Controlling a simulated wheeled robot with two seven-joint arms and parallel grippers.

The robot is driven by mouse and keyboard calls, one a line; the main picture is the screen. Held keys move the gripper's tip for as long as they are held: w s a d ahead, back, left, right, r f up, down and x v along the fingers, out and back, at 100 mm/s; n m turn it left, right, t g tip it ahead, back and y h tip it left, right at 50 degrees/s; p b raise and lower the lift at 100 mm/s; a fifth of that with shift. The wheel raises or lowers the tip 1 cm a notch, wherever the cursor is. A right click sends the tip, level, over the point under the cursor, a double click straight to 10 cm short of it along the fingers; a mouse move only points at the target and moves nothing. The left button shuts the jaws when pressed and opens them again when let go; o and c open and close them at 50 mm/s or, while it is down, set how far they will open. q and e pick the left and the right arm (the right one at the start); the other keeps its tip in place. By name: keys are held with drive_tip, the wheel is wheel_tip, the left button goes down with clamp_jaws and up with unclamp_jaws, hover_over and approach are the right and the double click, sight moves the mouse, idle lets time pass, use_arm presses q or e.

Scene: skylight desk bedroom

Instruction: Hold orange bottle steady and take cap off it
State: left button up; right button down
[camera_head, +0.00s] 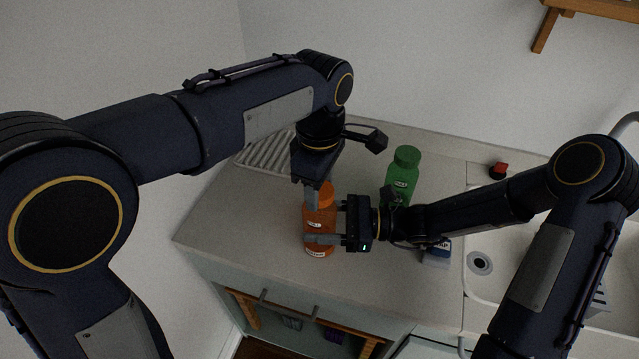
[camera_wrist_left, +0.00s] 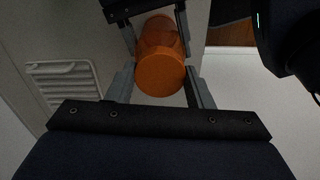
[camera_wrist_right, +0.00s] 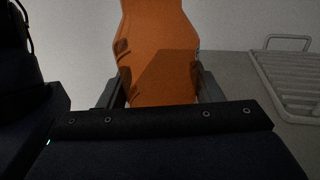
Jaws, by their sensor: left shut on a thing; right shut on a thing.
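The orange bottle (camera_head: 321,216) is upright over the counter, with white labels. Its orange cap (camera_wrist_left: 160,75) is the round end facing the left wrist camera, in line with the bottle; whether it is loosened cannot be told. My left gripper (camera_head: 320,189) comes from above, its fingers shut on the cap from both sides. My right gripper (camera_head: 317,223) reaches in from the right and is shut on the bottle's body, below the left one. The right wrist view shows the orange body (camera_wrist_right: 158,50) between its fingers. Whether the bottle's base touches the counter is unclear.
A green bottle (camera_head: 405,168) stands behind my right gripper. A blue-labelled item (camera_head: 438,250) sits under my right forearm. A white ribbed rack (camera_head: 264,153) lies at the back left, and a sink (camera_head: 515,225) is at right. The counter's front left (camera_head: 235,235) is clear.

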use_arm(q)
drive_tip(key=shift+n, duration=0.6)
drive_tip(key=shift+r, duration=0.25)
drive_tip(key=shift+r, duration=0.85)
drive_tip(key=shift+r, duration=0.1)
drive_tip(key=shift+r, duration=1.9)
use_arm(e)
drive_tip(key=shift+c, duration=1.8)
unclamp_jaws()
